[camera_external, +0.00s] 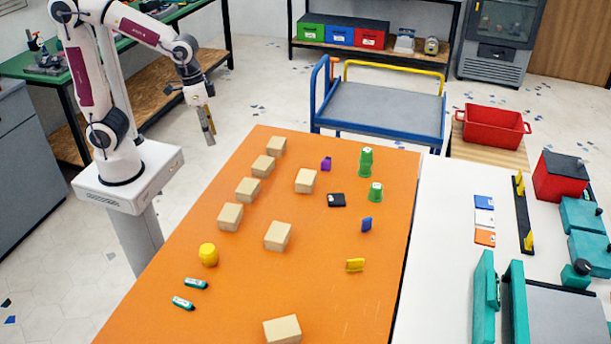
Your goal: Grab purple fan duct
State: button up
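The purple fan duct (326,163) is a small purple piece on the orange table (330,310), in the far half of the table. A tan block stands in front of it to the left, and green pieces stand to its right. My gripper (209,134) hangs pointing down, left of the table's far left edge and well apart from the duct. It is small and seen from the side, so I cannot tell whether its fingers are open or shut. I see nothing held in it.
Several tan blocks (277,235) stand on the table's left and middle. A white table (445,240) adjoins on the right.

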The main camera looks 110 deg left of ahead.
aim_at(324, 159)
jog(key=w+a+f+n, duration=0.5)
jog(key=w+a+n, duration=0.1)
jog(key=w+a+f+n, duration=0.5)
jog(key=w+a+n, duration=0.1)
jog(key=w+a, duration=0.1)
jog(key=w+a+f+n, duration=0.6)
jog(key=shift+w+a+n+h, duration=0.3)
jog(key=shift+w+n+h, duration=0.05)
jog(key=shift+n+h, duration=0.05)
jog(key=w+a+n, duration=0.1)
jog(key=w+a+f+n+t, duration=0.1)
jog(key=w+n, duration=0.1)
jog(key=shift+a+n, duration=0.15)
jog(key=shift+n, duration=0.15)
jog(key=shift+w+a+r+n+t+y, duration=0.2)
jog(key=shift+w+a+r+n, duration=0.4)
jog(key=shift+n, duration=0.75)
jog(key=shift+w+a+r+n+t+y, duration=0.15)
jog(key=shift+w+r+n+t, duration=0.2)
jog(key=shift+w+n, duration=0.85)
jog(key=shift+w+a+r+n+t+y, duration=0.1)
jog(key=shift+w+a+r+n+t, duration=0.25)
jog(key=shift+n, duration=1.2)
jog(key=shift+w+r, duration=0.1)
jog(key=shift+w, duration=0.05)
jog(key=shift+x, duration=1.3)
